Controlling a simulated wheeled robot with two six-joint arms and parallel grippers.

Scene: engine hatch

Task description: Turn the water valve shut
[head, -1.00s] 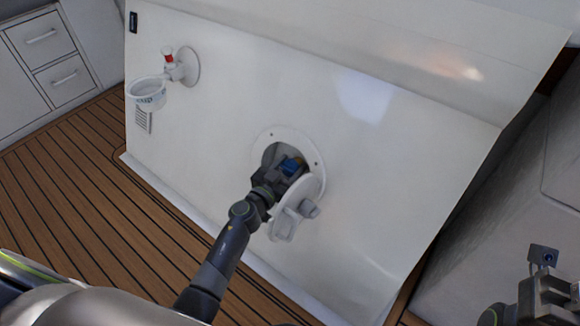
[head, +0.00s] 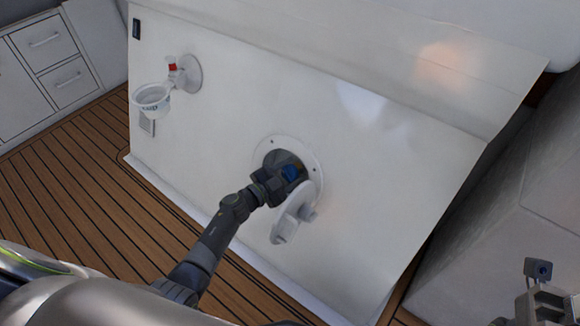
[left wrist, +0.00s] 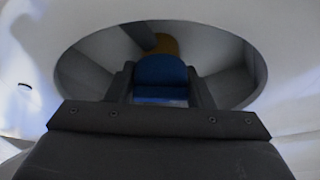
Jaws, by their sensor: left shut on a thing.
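The blue valve handle (left wrist: 160,74) is between the two fingers of my left gripper (left wrist: 162,90) in the left wrist view, inside the round opening. A brass-coloured part (left wrist: 165,44) shows just behind it. In the head view my left gripper (head: 287,175) reaches into the round hatch opening (head: 268,146) in the white panel and is shut on the handle. The gripper and wrist hide most of the valve there. My right gripper (head: 545,300) is at the lower right edge, partly cut off, away from the hatch; its jaws do not show clearly.
The white hatch lid (head: 289,218) hangs open just below and right of the opening, close to my left wrist. A white cup holder (head: 152,97) with a red-topped part (head: 172,68) is on the panel at left. The wooden floor (head: 100,190) is clear.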

